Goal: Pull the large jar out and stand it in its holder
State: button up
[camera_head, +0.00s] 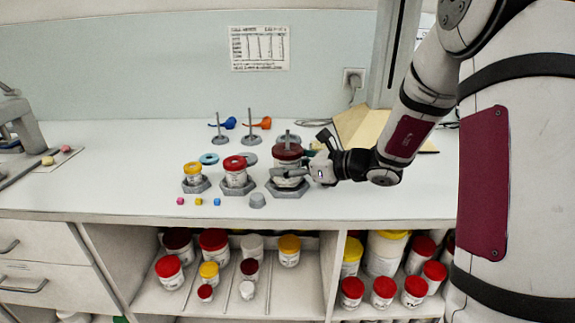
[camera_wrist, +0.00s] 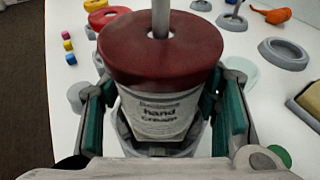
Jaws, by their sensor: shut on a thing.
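The large jar (camera_head: 287,153) is white with a dark red lid and stands upright at the right end of a row of three jars. In the wrist view the jar (camera_wrist: 160,112) shows a "hand cream" label and a rod rising through the lid's centre hole. My gripper (camera_head: 300,172) comes from the right and is shut on the jar's body, one finger on each side. A grey hexagonal holder (camera_head: 287,191) is directly under the jar. The fingers hide the jar's base, so I cannot tell whether it is fully seated.
A medium red-lidded jar (camera_head: 235,170) and a small yellow-lidded jar (camera_head: 193,174) stand in holders to the left. Small coloured cubes (camera_head: 198,201) and a grey piece (camera_head: 257,200) lie in front. Behind are rod stands (camera_head: 250,135) and blue and orange tools. Shelves below hold several jars.

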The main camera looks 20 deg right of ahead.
jog(key=shift+f+b, duration=0.6)
jog(key=shift+f, duration=0.15)
jog(key=o, duration=1.9)
jog(key=shift+r+p+v, duration=0.2)
jog(key=shift+p+v, duration=0.5)
jog(key=shift+v, duration=0.7)
jog(key=shift+r+p+v, duration=0.15)
jog(key=shift+p+v, duration=0.55)
jog(key=shift+v, duration=0.75)
jog(key=shift+r+p+v, duration=0.2)
jog(key=shift+p+v, duration=0.5)
jog(key=shift+v, duration=0.7)
jog(key=shift+w+a, duration=0.1)
jog(key=shift+a, duration=0.05)
